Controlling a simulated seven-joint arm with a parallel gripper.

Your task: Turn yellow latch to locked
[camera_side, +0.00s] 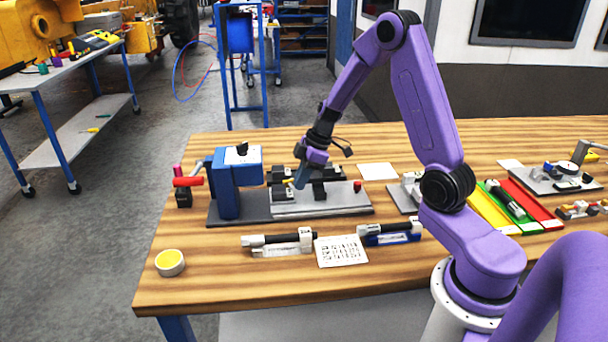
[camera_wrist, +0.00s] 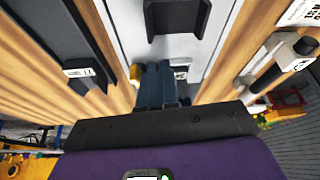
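The yellow latch (camera_side: 288,181) is a small piece on the grey fixture (camera_side: 335,205), and it is mostly hidden by my gripper in the side view. In the wrist view a bit of the yellow latch (camera_wrist: 135,73) shows just left of my blue fingers. My gripper (camera_side: 300,181) points down at the fixture, between its black blocks. In the wrist view my gripper's fingers (camera_wrist: 163,75) sit side by side with no clear gap, and nothing shows between them. Whether they touch the latch I cannot tell. The latch's angle is hidden.
A blue machine head (camera_side: 228,183) stands left of the fixture, with a red handle (camera_side: 187,181) beyond it. A red knob (camera_side: 357,187) is at the fixture's right end. Clamps and a printed card (camera_side: 341,251) lie in front. The front left table is mostly clear.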

